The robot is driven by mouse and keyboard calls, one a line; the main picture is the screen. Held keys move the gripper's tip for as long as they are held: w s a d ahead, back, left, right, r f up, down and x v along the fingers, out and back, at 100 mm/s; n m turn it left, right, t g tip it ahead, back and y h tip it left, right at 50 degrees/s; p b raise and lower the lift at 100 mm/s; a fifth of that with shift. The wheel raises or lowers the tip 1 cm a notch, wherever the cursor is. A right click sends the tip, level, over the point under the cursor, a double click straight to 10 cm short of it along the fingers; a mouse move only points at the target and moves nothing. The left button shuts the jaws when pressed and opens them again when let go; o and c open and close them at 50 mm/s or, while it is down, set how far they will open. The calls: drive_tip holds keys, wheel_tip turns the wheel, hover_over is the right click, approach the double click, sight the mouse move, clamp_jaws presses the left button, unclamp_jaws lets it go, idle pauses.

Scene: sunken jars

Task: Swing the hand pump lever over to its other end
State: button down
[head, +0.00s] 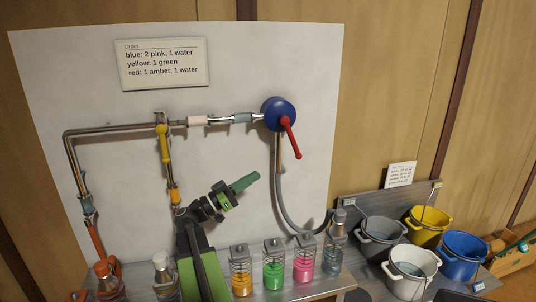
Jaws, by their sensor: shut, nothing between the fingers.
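The hand pump has a round blue body (274,110) on the white wall panel, at the right end of the pipe run. Its red lever (291,138) points down and slightly right from the hub. My gripper (250,181), with green fingers, is shut and empty. In the picture it is below and left of the lever, pointing up and right, with a gap between them. Nothing hides the lever.
A metal pipe (110,130) with a yellow handle (163,145) runs along the panel. A grey hose (279,185) hangs below the pump. Jars with amber (241,283), green (273,275) and pink (304,265) contents stand below. Yellow (428,235), blue (463,262) and other buckets stand right.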

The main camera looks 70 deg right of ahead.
sight(292, 139)
drive_tip(key=p+x, duration=0.5)
drive_tip(key=x, duration=0.9)
drive_tip(key=shift+w, duration=0.1)
